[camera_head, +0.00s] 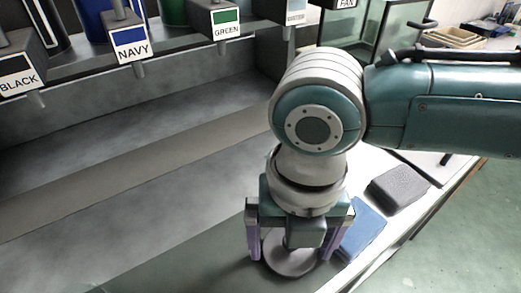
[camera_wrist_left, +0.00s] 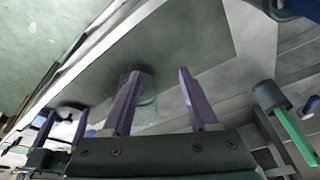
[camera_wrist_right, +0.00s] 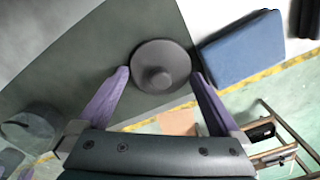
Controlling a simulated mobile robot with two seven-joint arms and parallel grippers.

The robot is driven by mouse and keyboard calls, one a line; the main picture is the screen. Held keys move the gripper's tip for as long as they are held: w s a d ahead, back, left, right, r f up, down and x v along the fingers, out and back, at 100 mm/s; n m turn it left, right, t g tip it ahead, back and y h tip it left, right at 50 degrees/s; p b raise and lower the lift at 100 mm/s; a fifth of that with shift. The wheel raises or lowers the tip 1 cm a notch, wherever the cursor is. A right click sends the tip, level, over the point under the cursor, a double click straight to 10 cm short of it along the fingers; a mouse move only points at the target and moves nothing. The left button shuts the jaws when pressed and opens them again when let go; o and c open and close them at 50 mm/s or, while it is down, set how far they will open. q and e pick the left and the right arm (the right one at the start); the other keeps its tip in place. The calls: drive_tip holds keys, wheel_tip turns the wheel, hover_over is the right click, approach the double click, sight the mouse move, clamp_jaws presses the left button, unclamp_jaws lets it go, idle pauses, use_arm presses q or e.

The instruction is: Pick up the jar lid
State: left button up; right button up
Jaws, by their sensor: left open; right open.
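The jar lid is a dark grey round disc with a central knob (camera_wrist_right: 160,66), lying flat on the dark mat (camera_wrist_right: 95,25). In the head view the lid (camera_head: 290,264) is partly hidden by my right gripper (camera_head: 293,256), which is above it, pointing down. In the right wrist view my right gripper (camera_wrist_right: 160,76) is open, with one finger on each side of the lid; I cannot tell whether they touch it. My left gripper (camera_wrist_left: 160,73) is open and empty, out of the head view. A see-through rounded vessel (camera_wrist_left: 146,88) shows behind its fingers.
A blue pad (camera_head: 361,228) and a dark grey block (camera_head: 398,187) lie right of the lid near the table edge. Labelled holders BLACK (camera_head: 18,80), NAVY (camera_head: 131,46) and GREEN (camera_head: 225,22) line the back. A glass tank (camera_head: 395,30) stands at the back right.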

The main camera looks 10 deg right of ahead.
drive_tip(key=shift+f, duration=0.25)
drive_tip(key=c, duration=1)
drive_tip(key=shift+r, duration=0.15)
